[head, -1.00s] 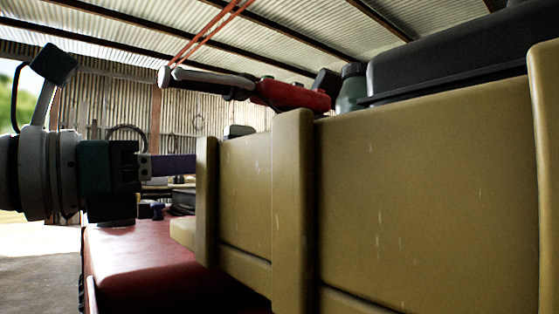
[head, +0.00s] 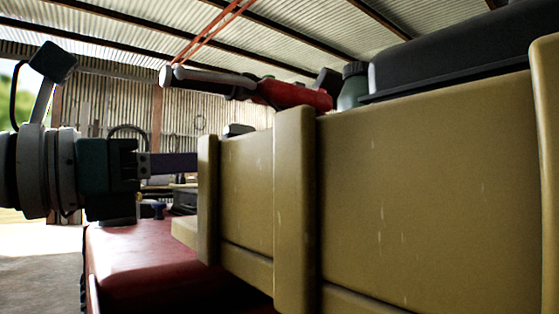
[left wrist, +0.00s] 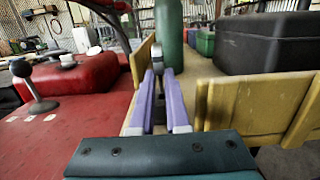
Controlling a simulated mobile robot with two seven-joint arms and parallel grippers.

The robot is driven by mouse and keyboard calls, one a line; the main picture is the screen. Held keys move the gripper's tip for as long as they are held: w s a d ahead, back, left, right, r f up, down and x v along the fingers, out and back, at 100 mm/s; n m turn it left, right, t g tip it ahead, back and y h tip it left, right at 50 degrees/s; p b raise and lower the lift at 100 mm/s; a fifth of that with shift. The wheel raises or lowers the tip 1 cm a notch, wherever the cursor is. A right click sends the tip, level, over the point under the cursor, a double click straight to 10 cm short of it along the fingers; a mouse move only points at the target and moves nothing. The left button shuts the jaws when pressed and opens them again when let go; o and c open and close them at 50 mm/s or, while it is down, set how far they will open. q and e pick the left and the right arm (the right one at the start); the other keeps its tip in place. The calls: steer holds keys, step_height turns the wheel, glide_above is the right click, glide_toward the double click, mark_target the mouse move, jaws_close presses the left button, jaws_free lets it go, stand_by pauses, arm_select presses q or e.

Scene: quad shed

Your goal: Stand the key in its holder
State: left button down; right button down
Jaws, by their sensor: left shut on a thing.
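My left gripper (head: 195,163) comes in from the left in the head view, its purple finger reaching behind a tan upright. In the left wrist view, the left gripper (left wrist: 162,73) has its purple fingers pointing away over a tan surface. A small grey piece (left wrist: 157,55) shows at the fingertips; it appears to be the key, mostly hidden, so its tilt cannot be told. I cannot make out the key's holder for certain in either view. My right gripper is in neither view.
Tan panels (head: 420,200) block much of the head view. A red surface (left wrist: 60,130) with a knobbed lever (left wrist: 35,90) lies left.

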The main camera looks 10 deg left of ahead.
arm_select(q)
steer(key=shift+f, duration=0.1)
steer(key=shift+f+b, duration=1.1)
steer(key=shift+f, duration=0.05)
steer(key=c, duration=1.2)
jaws_free()
steer(key=shift+r, duration=0.1)
steer(key=shift+c, duration=0.2)
steer(key=o, duration=0.4)
